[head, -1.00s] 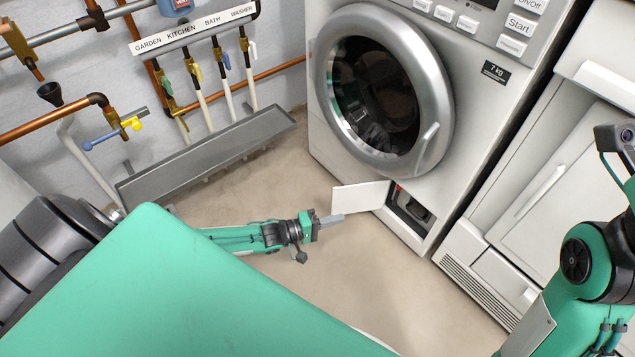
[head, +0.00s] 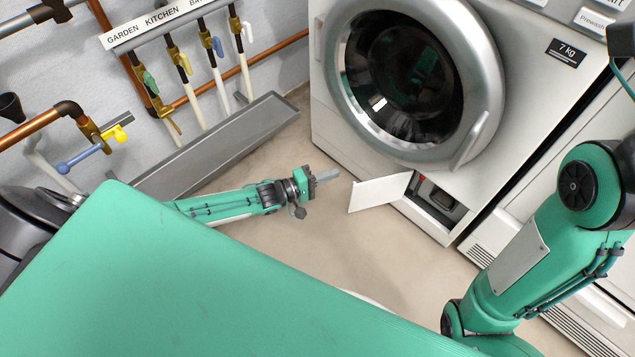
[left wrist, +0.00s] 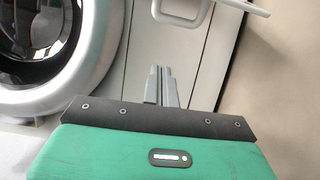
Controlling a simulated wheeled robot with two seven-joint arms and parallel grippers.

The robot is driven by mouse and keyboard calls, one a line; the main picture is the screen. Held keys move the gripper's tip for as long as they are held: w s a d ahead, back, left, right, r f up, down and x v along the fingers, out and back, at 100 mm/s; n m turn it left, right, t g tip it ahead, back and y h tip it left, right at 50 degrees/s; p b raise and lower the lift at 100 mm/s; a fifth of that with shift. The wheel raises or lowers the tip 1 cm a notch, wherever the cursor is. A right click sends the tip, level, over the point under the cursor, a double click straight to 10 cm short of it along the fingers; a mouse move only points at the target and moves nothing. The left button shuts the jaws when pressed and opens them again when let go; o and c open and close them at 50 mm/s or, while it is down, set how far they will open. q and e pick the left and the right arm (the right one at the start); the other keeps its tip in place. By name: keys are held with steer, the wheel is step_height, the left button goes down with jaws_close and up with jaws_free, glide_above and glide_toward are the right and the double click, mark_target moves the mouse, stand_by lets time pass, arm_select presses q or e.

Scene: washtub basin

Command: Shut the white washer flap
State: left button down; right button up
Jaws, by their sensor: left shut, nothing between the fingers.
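The white washer flap (head: 380,192) stands open low on the front of the washing machine (head: 345,135), swung out to the left of its dark recess (head: 437,198). A red part and a dark fitting show inside the recess. My left gripper (head: 326,175) is shut and empty, just left of the flap's free edge, with a small gap between them in the head view. Its closed fingers also show in the left wrist view (left wrist: 162,86), where I cannot surely pick out the flap. My right arm is at the right edge; its gripper is out of view.
The round washer door (head: 485,135) is closed above the flap. A grey trough (head: 215,145) runs along the wall at left, below pipes and labelled valves. A white cabinet stands right of the washer.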

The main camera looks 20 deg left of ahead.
arm_select(q)
steer(key=d+b, duration=0.1)
steer(key=d, duration=0.1)
steer(key=d+b, duration=0.2)
steer(key=shift+s+d, duration=0.2)
steer(key=shift+d, duration=0.1)
steer(key=shift+r, duration=0.1)
